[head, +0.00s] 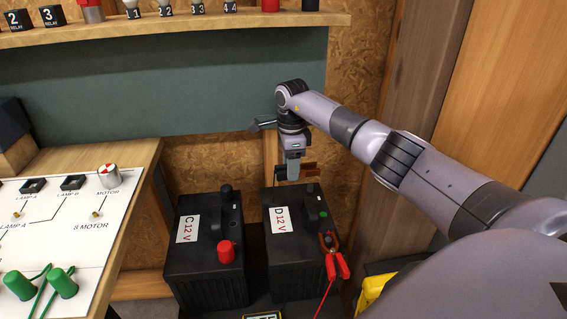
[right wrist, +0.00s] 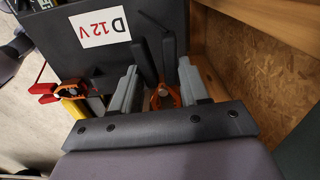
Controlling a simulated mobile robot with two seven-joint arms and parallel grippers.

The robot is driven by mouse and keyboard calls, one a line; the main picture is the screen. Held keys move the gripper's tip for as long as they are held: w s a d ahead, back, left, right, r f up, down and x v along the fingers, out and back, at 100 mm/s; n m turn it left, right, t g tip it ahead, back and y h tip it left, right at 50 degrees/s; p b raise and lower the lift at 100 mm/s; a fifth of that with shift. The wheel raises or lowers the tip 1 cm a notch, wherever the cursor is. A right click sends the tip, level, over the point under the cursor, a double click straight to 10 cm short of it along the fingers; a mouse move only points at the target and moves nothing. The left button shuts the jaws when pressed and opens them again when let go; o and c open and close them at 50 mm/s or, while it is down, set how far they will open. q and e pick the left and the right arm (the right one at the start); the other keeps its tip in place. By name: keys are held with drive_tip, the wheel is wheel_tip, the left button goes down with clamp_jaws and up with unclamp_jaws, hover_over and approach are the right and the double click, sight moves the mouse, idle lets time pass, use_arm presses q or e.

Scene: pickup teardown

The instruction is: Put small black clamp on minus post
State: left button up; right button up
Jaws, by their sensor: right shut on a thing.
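My right gripper (head: 293,176) is at the back of battery D (head: 283,220), near its top edge. It is shut on the small black clamp (head: 309,170). In the right wrist view, the clamp's orange jaws (right wrist: 165,97) show between my fingers (right wrist: 158,92), and its black handles (right wrist: 168,55) extend toward the battery's label. The minus post is hidden or too dark to make out at the back of the battery, so I cannot tell whether the clamp touches it. A red clamp (head: 332,257) sits at the front right corner of battery D. My left gripper is not in view.
Battery C (head: 200,268), with a red cap (head: 226,251), stands just left of battery D. A panel board (head: 65,225) with green plugs is at the left. A shelf (head: 230,22) and wooden walls are behind. A yellow thing (head: 372,290) lies at the right.

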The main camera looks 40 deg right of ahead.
drive_tip(key=shift+w+d, duration=0.3)
drive_tip(key=shift+d, duration=0.1)
drive_tip(key=shift+f+m, duration=0.2)
drive_tip(key=shift+m, duration=0.1)
drive_tip(key=b, duration=0.4)
hover_over(291, 192)
drive_tip(key=shift+s+f, duration=0.1)
drive_tip(key=shift+f, duration=2.25)
drive_tip(key=shift+f+b, duration=0.6)
drive_tip(key=shift+f, duration=0.3)
drive_tip(key=o, duration=1.1)
drive_tip(key=shift+o, duration=0.2)
drive_tip(key=shift+r, duration=0.15)
